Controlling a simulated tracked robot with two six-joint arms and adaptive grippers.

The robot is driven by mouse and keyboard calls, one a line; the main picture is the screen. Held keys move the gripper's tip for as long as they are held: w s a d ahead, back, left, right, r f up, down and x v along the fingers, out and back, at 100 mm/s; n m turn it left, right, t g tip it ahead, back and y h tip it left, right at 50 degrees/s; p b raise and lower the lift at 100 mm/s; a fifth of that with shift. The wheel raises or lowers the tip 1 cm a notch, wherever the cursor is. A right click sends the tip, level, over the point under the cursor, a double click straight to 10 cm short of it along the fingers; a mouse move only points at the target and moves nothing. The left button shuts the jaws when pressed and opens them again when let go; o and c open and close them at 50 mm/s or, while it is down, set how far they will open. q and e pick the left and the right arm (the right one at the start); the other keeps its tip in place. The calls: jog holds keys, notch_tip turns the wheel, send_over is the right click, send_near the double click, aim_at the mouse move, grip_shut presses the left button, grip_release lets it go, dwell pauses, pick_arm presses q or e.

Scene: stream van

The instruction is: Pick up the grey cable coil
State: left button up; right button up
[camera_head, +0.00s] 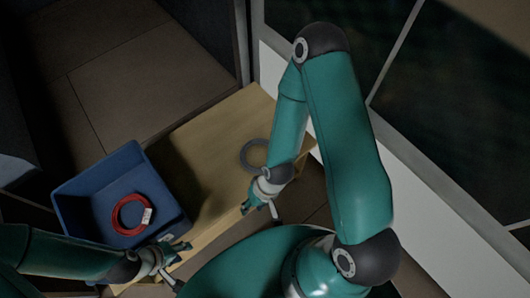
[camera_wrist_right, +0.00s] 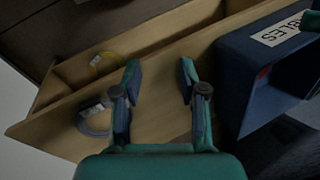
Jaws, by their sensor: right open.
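The grey cable coil (camera_head: 244,157) lies flat on the wooden bench top, just beyond my right gripper (camera_head: 259,209) in the head view. The gripper and wrist cover part of its near side. The coil also shows in the right wrist view (camera_wrist_right: 84,126), left of the fingers, with a pale tag on it. My right gripper (camera_wrist_right: 157,84) is open and empty above the bench, apart from the coil. My left gripper (camera_head: 182,264) is open and empty near the front of the blue bin.
A blue bin (camera_head: 75,212) on the left of the bench (camera_head: 207,128) holds a red coil (camera_head: 117,214) with a white tag. The bin's label (camera_wrist_right: 281,29) shows in the right wrist view. Bench between bin and grey coil is clear.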

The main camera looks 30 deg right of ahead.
jog(key=shift+w+a, duration=0.2)
jog(key=shift+o, duration=0.3)
jog(key=shift+o, duration=1.3)
jog(key=shift+w, duration=0.1)
jog(key=shift+o, duration=0.6)
jog(key=w+d+f+m+b, duration=0.2)
jog(key=w+f+m+b, duration=0.1)
jog(key=w+b, duration=0.3)
jog(key=shift+d+f+m+b, duration=0.4)
jog(key=shift+b, duration=0.85)
jog(key=r+m+h+b, duration=0.1)
jog(key=m+h+b, duration=0.1)
jog(key=m+b, duration=0.75)
send_over(254, 170)
jog(key=s+b, duration=0.2)
jog(key=s, duration=0.1)
jog(key=n, duration=0.2)
jog(key=w+d+r+m+h+b, duration=0.1)
jog(key=d+r+m+h+b, duration=0.15)
jog(key=d+m, duration=0.25)
jog(key=shift+g+y, duration=0.25)
jog(key=shift+g, duration=0.05)
notch_tip(254, 170, down, 10)
jog(key=b, duration=0.3)
jog(key=shift+f, duration=0.2)
jog(key=shift+d+f+b, duration=0.15)
jog(key=shift+f+b, duration=0.8)
jog(key=shift+f, duration=1.55)
